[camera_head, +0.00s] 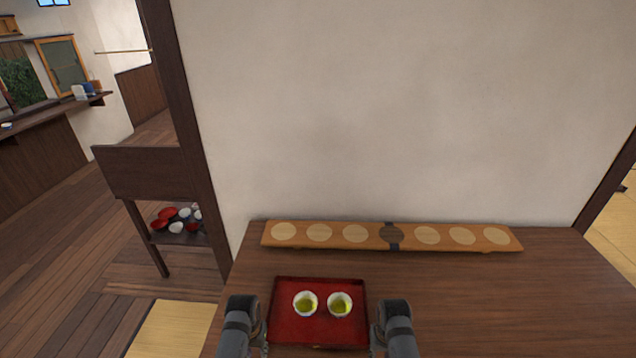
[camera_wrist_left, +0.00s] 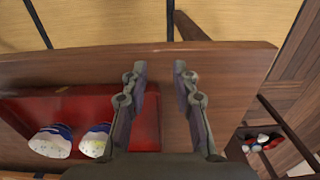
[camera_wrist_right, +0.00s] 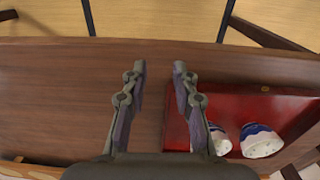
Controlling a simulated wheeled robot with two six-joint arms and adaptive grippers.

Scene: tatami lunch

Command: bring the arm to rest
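My left gripper (camera_wrist_left: 159,68) is open and empty over the table, beside the left edge of the red tray. My right gripper (camera_wrist_right: 159,68) is open and empty beside the tray's other side. In the head view both forearms come in at the bottom, one on each side of the tray, and the fingers barely show. The red tray (camera_head: 320,328) lies on the dark wooden table (camera_head: 500,300). A left cup (camera_head: 305,303) and a right cup (camera_head: 340,304) of green tea stand upright on it, apart from both grippers.
A long wooden board (camera_head: 460,247) with pale round spots lies along the back of the table against the wall (camera_head: 400,110). The table right of the tray is clear. A dark stand (camera_head: 150,172) with red and white bowls (camera_head: 178,222) is at the left.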

